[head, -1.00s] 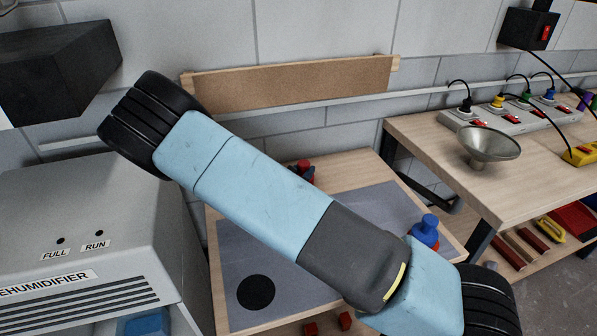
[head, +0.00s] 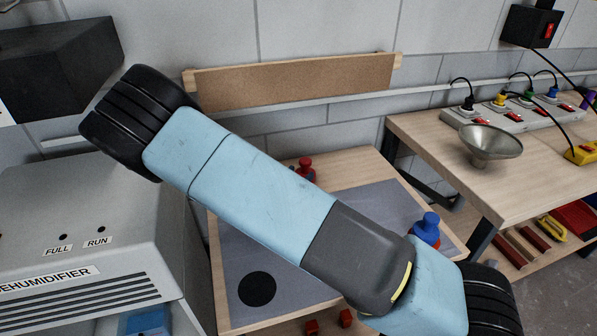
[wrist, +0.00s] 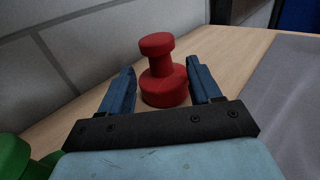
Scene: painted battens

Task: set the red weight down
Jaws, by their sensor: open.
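The red weight (wrist: 163,72) stands upright on bare wood in the wrist view, a knobbed cylinder with a narrow neck. My gripper (wrist: 161,68) is open, with one blue finger on each side of the weight. A gap shows between the weight and each finger. In the head view the red weight (head: 305,167) is at the back of the wooden table (head: 350,163), beyond the grey mat (head: 385,205). My arm hides the gripper's body there.
A blue weight (head: 428,226) stands at the table's right side, with something red beside it. A black disc (head: 257,289) marks the mat. A green object (wrist: 12,155) is close at the wrist view's lower left. The wall (wrist: 70,55) is close behind.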

